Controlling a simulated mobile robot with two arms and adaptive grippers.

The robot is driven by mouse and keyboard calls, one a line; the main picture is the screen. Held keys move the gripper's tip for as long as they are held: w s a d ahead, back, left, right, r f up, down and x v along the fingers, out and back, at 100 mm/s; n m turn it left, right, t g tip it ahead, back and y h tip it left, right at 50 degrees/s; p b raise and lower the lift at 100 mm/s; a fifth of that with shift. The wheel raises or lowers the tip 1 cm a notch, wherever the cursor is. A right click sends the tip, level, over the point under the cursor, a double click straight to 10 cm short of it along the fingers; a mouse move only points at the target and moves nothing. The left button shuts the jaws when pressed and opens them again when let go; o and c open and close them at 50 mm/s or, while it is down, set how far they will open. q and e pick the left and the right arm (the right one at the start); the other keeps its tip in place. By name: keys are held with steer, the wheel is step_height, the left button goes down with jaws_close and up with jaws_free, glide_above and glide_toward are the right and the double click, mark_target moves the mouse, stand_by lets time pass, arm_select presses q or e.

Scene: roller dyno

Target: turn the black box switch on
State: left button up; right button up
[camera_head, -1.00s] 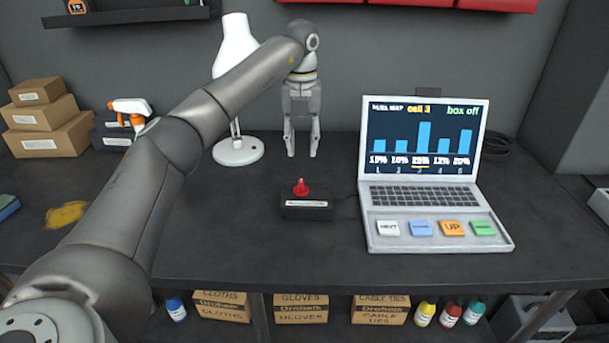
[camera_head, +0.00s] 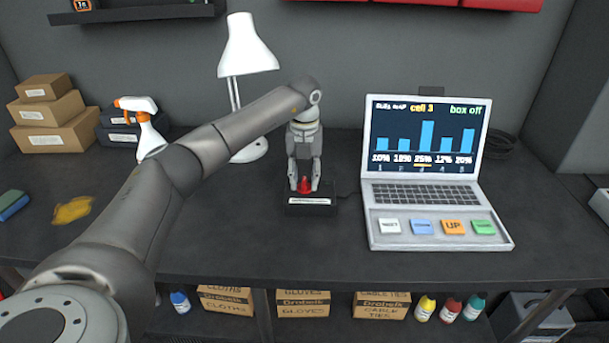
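The black box (camera_head: 311,207) sits on the dark bench, left of the laptop, with a white label on its front and a cable at its right side. Its red switch (camera_head: 305,186) is on top. My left gripper (camera_head: 304,187) points down over the box, with one finger on each side of the red switch. Whether the fingers touch the switch is too small to tell. The laptop (camera_head: 427,170) screen reads "box off". My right gripper is not in view.
A white lamp (camera_head: 248,50) stands behind my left arm. A spray bottle (camera_head: 146,125) and cardboard boxes (camera_head: 54,135) are at the back left. A yellow cloth (camera_head: 73,210) lies at left. The bench in front of the black box is clear.

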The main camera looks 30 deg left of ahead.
arm_select(q)
jaws_close()
